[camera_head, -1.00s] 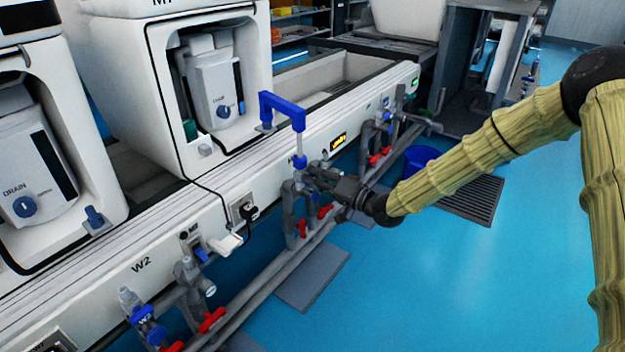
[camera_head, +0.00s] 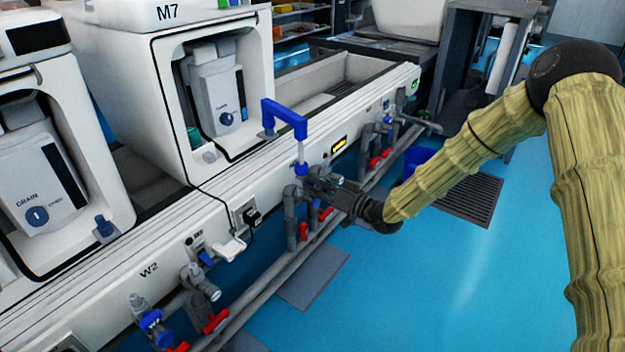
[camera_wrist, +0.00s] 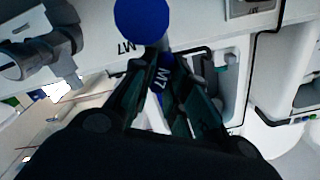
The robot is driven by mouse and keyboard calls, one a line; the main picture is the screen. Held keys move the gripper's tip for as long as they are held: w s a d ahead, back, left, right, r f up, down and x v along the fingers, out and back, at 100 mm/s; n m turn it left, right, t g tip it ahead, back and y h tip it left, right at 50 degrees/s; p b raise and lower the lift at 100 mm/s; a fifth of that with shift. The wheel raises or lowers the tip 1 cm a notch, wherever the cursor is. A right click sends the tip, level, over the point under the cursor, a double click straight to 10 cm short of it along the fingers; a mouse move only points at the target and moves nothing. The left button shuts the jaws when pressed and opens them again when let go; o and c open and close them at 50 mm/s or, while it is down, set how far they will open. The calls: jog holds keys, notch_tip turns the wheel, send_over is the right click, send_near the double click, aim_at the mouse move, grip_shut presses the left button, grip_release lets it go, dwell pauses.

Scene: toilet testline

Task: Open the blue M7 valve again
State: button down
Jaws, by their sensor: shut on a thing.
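The blue M7 valve's handle (camera_wrist: 162,76) shows in the wrist view, with a white "M7" printed on it, between my two fingers. My gripper (camera_wrist: 160,88) is shut on it. A round blue part (camera_wrist: 140,20) lies just beyond the fingertips. In the head view my gripper (camera_head: 318,180) is at the grey pipes below the M7 machine (camera_head: 170,80). There the valve handle is mostly hidden by my gripper, so its turn angle cannot be told.
A blue bent pipe (camera_head: 284,113) rises just above my gripper. Red-handled valves (camera_head: 215,321) line the grey pipes. A W2 blue valve (camera_head: 152,322) is at lower left. A blue bucket (camera_head: 417,158) stands behind my arm. The blue floor at right is open.

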jog(key=n+p, duration=0.2)
jog(key=n, duration=0.3)
jog(key=shift+d+n, duration=0.1)
jog(key=shift+n, duration=0.6)
jog(key=c, duration=1.7)
grip_release()
jog(key=shift+s, duration=0.1)
jog(key=v, duration=1.1)
jog(key=shift+s+d, duration=0.25)
jog(key=shift+d, duration=0.05)
